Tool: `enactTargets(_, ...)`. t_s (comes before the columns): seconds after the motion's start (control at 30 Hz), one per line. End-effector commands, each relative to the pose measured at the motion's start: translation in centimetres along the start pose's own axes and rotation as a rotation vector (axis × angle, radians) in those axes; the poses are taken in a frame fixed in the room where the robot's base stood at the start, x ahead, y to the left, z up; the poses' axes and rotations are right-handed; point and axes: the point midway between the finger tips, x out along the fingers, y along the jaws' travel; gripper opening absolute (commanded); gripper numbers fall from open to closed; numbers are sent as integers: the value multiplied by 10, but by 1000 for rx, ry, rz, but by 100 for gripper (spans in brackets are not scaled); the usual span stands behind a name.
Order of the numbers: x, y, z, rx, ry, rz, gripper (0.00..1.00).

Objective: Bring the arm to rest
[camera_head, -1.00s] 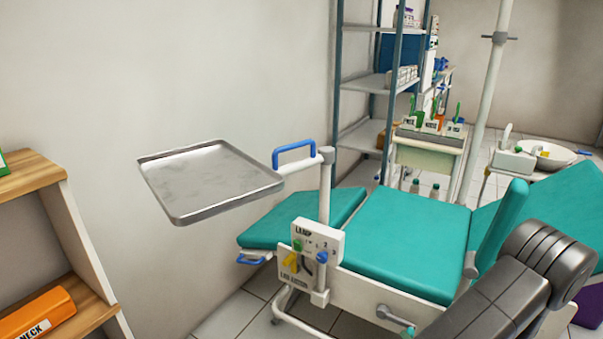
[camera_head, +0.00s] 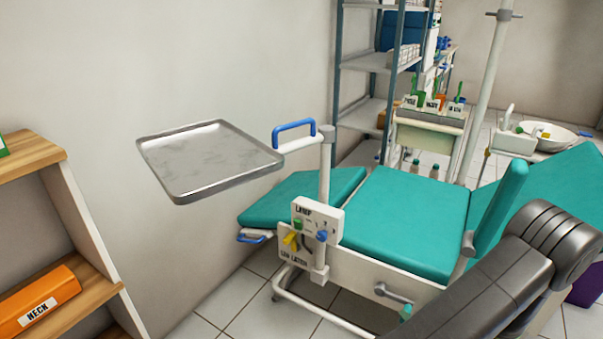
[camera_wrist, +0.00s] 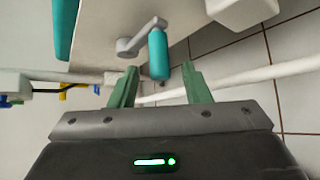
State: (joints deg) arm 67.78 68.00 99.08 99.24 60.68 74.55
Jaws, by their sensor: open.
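My gripper (camera_wrist: 160,86) shows in the wrist view with its two green fingers apart and nothing between them. Beyond the fingertips is a grey crank with a teal handle (camera_wrist: 158,54) on the side of the dental chair. The gap between the fingers and the handle is hard to judge. In the head view my dark arm crosses the lower right, and my gripper is out of sight. The teal dental chair (camera_head: 405,215) stands in the middle, with the crank (camera_head: 393,293) on its near side.
A control panel (camera_head: 318,222) is on the post. A wooden shelf (camera_head: 82,293) with an orange box (camera_head: 38,303) stands at left. A basin (camera_head: 545,137) is at back right.

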Motion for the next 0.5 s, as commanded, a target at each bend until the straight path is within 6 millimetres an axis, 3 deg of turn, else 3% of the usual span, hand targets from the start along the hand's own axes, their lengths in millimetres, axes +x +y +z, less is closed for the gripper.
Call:
enactTargets(0.3, 63, -4, -4, 1, 2, 1, 43)
enactTargets(0.5, 67, -12, -10, 55, 0, 55, 43)
